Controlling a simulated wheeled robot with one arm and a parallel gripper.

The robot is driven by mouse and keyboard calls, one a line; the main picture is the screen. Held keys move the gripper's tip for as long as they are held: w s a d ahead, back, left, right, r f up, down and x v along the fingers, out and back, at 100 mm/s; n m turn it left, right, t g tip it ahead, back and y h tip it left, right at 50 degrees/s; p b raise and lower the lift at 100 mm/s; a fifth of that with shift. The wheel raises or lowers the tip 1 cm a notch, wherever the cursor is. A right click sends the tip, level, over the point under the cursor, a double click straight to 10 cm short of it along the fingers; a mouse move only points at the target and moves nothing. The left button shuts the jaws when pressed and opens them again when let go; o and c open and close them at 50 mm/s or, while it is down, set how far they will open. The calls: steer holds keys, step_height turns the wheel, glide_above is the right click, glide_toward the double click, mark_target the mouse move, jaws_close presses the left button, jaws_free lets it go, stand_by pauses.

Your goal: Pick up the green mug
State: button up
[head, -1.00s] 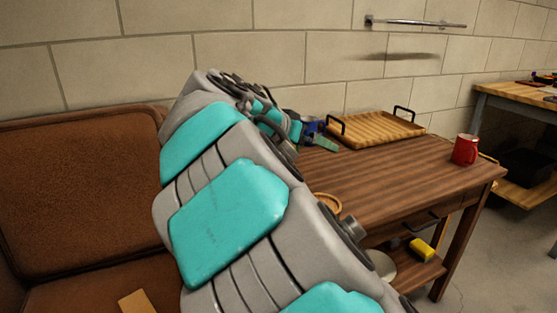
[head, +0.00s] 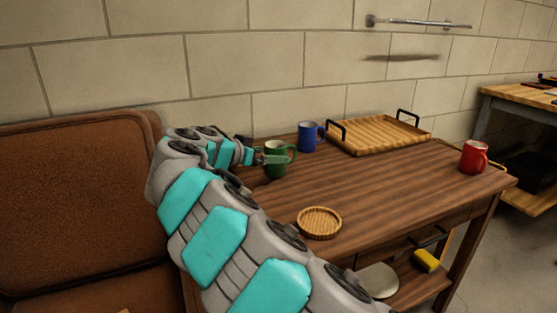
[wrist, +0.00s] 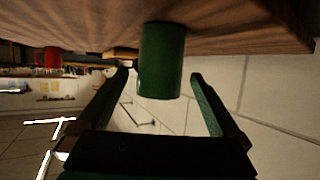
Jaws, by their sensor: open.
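The green mug (head: 276,171) stands upright on the wooden table, near its left end, with its handle to the right in the head view. My gripper (head: 270,159) is at the mug, and a finger crosses in front of its body. In the wrist view, which is upside down, the mug (wrist: 161,58) shows between the two open fingers (wrist: 160,76), with a gap on each side. No contact shows. How deep the mug sits between the fingers is hard to tell.
A blue mug (head: 308,137) stands just behind and right of the green one. A wooden tray (head: 380,135) with black handles is at the back. A red mug (head: 472,158) is at the right end, and a round wooden coaster (head: 319,222) lies near the front. A brown couch (head: 70,200) is left.

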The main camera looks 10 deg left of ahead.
steer(key=x, duration=0.4)
steer(key=shift+w+f, duration=0.1)
steer(key=shift+w, duration=0.1)
steer(key=shift+c, duration=0.2)
jaws_close()
stand_by(0.4)
